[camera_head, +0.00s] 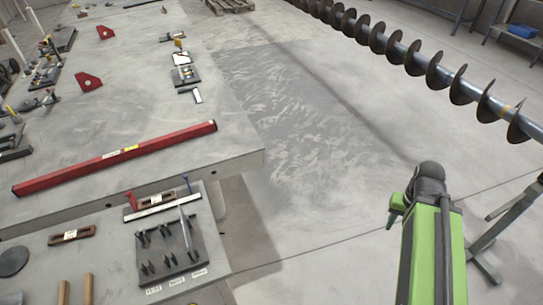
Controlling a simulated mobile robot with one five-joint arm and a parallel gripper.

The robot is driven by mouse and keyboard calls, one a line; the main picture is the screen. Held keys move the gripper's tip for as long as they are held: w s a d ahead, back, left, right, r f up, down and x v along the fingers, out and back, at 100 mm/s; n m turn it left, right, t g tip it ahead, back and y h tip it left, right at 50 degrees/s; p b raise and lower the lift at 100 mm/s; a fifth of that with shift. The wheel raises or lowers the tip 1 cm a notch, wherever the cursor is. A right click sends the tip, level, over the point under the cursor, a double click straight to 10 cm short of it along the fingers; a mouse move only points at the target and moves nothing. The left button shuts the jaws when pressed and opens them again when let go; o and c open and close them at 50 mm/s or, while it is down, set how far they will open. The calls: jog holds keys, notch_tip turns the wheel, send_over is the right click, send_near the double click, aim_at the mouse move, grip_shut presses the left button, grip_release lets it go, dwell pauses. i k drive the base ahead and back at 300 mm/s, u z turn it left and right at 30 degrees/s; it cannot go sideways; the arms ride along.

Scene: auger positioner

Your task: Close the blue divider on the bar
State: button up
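A small blue piece (188,185) stands at the right end of a pale, ruler-like bar (163,204) on the lower bench. It may be the blue divider, but it is too small to tell whether it is open. A small red piece (131,201) stands at the bar's left end. My green arm with a dark rounded joint is at the lower right, over the floor and well right of the bar. My gripper's fingers cannot be made out.
A dark tool tray (170,268) lies just below the bar. A long red level (115,157) lies along the upper table's (235,148) near edge. A large auger (400,55) crosses the upper right. Open floor (320,170) lies between the table and my arm.

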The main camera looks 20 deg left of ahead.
aim_at(186, 175)
jog(key=z, duration=0.5)
jog(key=k, duration=1.8)
jog(key=u, duration=1.5)
jog(key=i, duration=0.95)
